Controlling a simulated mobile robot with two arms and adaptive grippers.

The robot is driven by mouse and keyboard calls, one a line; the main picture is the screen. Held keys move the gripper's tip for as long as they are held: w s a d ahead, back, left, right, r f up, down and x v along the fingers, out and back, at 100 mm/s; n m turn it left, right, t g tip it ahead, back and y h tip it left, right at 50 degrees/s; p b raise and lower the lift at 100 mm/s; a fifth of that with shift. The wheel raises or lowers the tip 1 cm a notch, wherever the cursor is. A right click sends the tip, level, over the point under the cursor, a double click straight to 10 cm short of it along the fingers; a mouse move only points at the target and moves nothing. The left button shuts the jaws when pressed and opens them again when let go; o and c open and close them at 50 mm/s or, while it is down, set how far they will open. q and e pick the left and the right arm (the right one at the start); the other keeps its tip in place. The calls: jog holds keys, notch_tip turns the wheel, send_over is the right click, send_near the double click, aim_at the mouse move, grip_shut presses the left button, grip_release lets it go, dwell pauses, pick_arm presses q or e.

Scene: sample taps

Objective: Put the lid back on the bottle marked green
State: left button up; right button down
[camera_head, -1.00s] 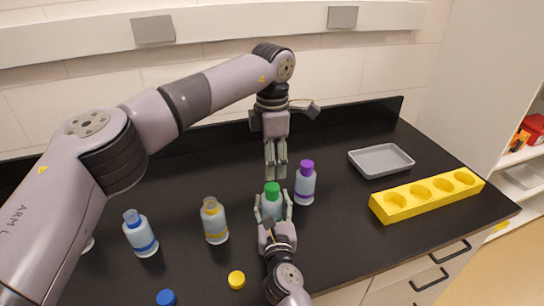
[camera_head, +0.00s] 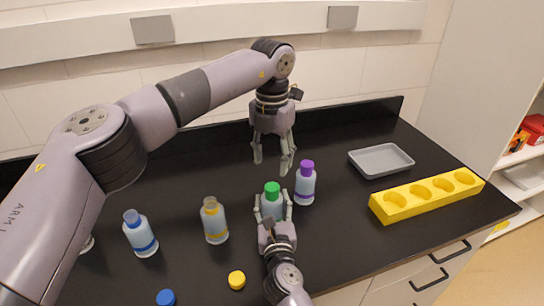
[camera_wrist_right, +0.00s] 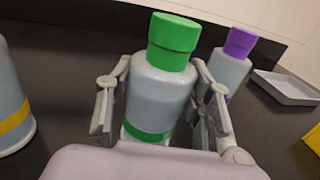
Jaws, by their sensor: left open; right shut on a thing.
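The bottle marked green (camera_head: 272,207) stands upright on the black counter with the green lid (camera_head: 272,188) on its top. In the right wrist view the green lid (camera_wrist_right: 173,41) sits on the neck of the green-banded bottle (camera_wrist_right: 157,100), looking slightly tilted there with the bottle. My right gripper (camera_head: 273,212) is shut around the body of this bottle, with one finger on each side. My left gripper (camera_head: 272,168) is open and empty, above and behind the bottle, clear of the lid. Whether the lid is fully screwed down cannot be told.
A purple-lidded bottle (camera_head: 305,185) stands close on the right. An open yellow-banded bottle (camera_head: 214,222) and a blue-banded bottle (camera_head: 140,235) stand left. A yellow lid (camera_head: 237,280) and blue lid (camera_head: 166,297) lie in front. A grey tray (camera_head: 381,160) and yellow rack (camera_head: 428,198) are right.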

aim_at(272, 187)
pick_arm(q)
jog(key=shift+f, duration=4)
grip_shut()
jog(key=m, duration=0.4)
jog(key=shift+m, duration=0.4)
jog(key=shift+o, duration=0.5)
grip_release()
